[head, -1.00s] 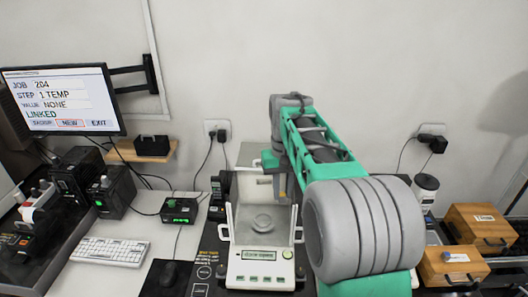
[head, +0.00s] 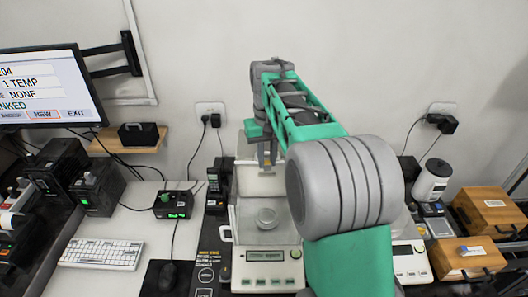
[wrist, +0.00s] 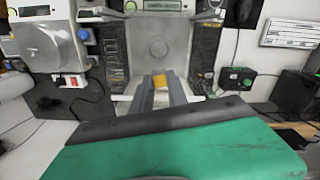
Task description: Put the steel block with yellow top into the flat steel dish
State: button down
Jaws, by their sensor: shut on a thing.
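The steel block with yellow top (wrist: 171,79) is held between the fingers of my gripper (wrist: 162,92), its yellow face showing in the wrist view. Below the fingers and mostly covered by them is its steel side. In the head view my gripper (head: 266,162) hangs above the rear part of the balance, and the block is too small to make out. A flat round steel dish (head: 267,217) sits inside the open-topped balance, nearer the front than my gripper.
The balance (head: 266,254) has clear upright walls around the dish. A second white instrument (head: 411,262) stands to the right, partly behind my arm. A green-lit box (head: 173,204), a keyboard (head: 101,253) and a mouse lie left. Wooden boxes (head: 468,258) stand at the right.

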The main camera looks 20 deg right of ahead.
notch_tip(320, 180, down, 21)
jog(key=b, duration=0.6)
jog(key=shift+d, duration=0.15)
jog(key=shift+f+b, duration=0.55)
jog(key=shift+f, duration=0.15)
jog(key=shift+f, duration=0.1)
dwell(0.9)
jog(key=shift+f+b, duration=0.3)
jog(key=shift+f, duration=0.05)
jog(key=c, duration=1.2)
grip_release()
